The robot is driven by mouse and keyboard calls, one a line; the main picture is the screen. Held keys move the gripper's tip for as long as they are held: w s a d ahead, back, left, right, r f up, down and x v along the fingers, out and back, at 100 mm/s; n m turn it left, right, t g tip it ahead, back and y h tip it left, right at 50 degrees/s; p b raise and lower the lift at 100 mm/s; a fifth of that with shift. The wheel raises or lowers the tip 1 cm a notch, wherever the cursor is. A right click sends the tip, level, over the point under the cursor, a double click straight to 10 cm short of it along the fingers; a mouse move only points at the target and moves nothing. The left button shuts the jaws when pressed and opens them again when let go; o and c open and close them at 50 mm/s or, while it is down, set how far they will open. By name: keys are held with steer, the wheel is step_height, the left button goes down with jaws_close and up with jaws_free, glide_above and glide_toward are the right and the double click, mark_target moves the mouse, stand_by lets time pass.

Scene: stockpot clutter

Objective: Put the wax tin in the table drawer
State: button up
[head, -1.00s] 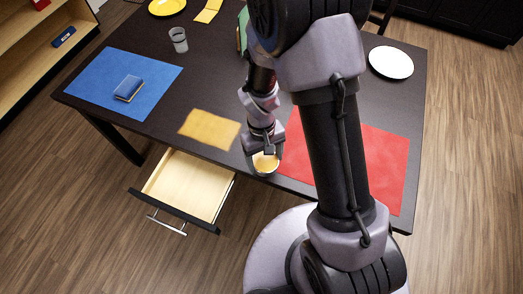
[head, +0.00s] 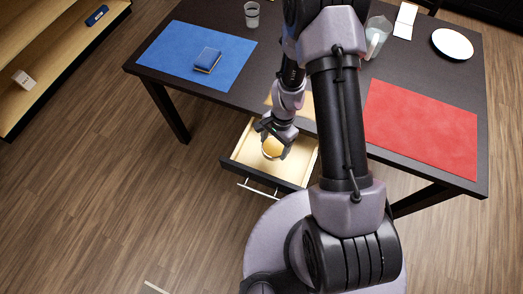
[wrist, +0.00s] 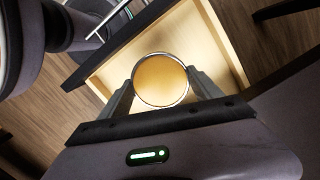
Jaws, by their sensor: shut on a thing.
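The wax tin (head: 272,147) is round with an amber top and a metal rim. My gripper (head: 274,146) is shut on it and holds it over the open table drawer. In the wrist view the tin (wrist: 160,79) sits between the two fingers of my gripper (wrist: 161,90), with the drawer's pale floor behind it. The table drawer (head: 244,155) is pulled out from the dark table, with a pale wooden inside, a dark front and a metal handle. It also shows in the wrist view (wrist: 212,38). No other thing shows in the visible part of the drawer.
A shelf (head: 60,60) stands at the left.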

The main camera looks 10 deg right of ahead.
mark_target(275, 153)
steer(key=f+b, duration=0.1)
steer(key=f, duration=0.1)
steer(key=f+b, duration=0.1)
steer(key=f, duration=0.2)
steer(key=f+b, duration=0.1)
steer(key=f, duration=0.1)
steer(key=shift+d+f, duration=0.2)
steer(key=shift+d, duration=0.15)
steer(key=shift+r, duration=0.2)
steer(key=shift+f, duration=0.15)
steer(key=o, duration=1.6)
steer(key=shift+o, duration=0.2)
steer(key=shift+a, duration=0.1)
